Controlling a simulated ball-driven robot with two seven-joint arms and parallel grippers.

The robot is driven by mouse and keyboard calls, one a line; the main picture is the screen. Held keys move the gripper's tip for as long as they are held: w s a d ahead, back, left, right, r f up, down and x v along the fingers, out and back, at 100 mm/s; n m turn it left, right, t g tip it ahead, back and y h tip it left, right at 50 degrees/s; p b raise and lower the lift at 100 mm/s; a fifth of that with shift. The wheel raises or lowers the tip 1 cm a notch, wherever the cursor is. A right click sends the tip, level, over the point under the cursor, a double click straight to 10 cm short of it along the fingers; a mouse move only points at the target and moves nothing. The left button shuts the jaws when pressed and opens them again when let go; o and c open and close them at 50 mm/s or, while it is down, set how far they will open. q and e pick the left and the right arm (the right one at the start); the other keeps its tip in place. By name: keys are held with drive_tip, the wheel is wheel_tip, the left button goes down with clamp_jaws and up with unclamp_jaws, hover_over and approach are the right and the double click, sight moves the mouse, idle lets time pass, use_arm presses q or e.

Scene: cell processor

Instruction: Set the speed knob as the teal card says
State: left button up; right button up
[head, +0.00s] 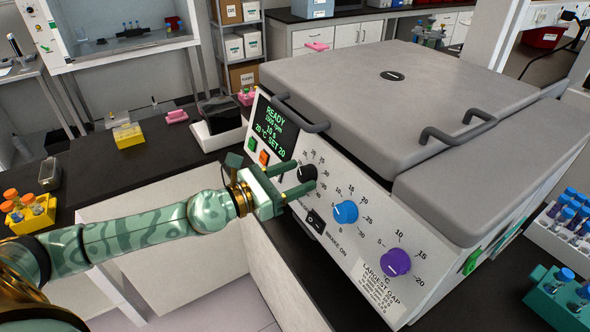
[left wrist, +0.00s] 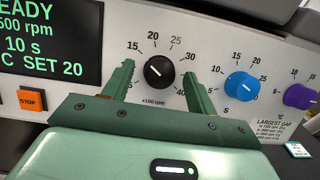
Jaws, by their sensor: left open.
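The black speed knob (head: 304,176) is on the machine's white front panel, with an x100 rpm scale around it. In the left wrist view, the knob (left wrist: 159,72) has its white mark toward the upper left, near 15. My left gripper (head: 306,172) is open, with one finger on each side of the knob; I cannot tell whether they touch it. The display (head: 275,130) reads READY, 1500 rpm, 10 s, SET 20. A small white and teal card (left wrist: 297,150) lies at the right in the left wrist view; its writing is too small to read. My right gripper is not in view.
A blue knob (head: 345,211) and a purple knob (head: 396,262) sit right of the speed knob. An orange stop button (head: 264,158) and a black rocker switch (head: 315,220) are close to my left gripper. Lid handles (head: 300,112) stick out above the panel.

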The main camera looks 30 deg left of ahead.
use_arm(q)
drive_tip(key=shift+w+d, duration=0.2)
drive_tip(key=shift+w, duration=0.05)
drive_tip(key=c, duration=1)
drive_tip(key=shift+r+n+p, duration=0.15)
drive_tip(key=shift+n+p, duration=0.85)
drive_tip(key=shift+p, duration=0.15)
drive_tip(key=n+y+p, duration=0.1)
drive_tip(key=n+p, duration=0.3)
drive_tip(key=n+y+p, duration=0.2)
drive_tip(key=n+p, duration=0.2)
drive_tip(key=n+y+p, duration=0.2)
drive_tip(key=n+p, duration=0.2)
drive_tip(key=shift+d+r, duration=0.15)
drive_tip(key=shift+r, duration=0.05)
drive_tip(key=shift+f+n+y+p, duration=0.2)
drive_tip(key=shift+n+y+p, duration=0.1)
drive_tip(key=shift+n+p, duration=1.3)
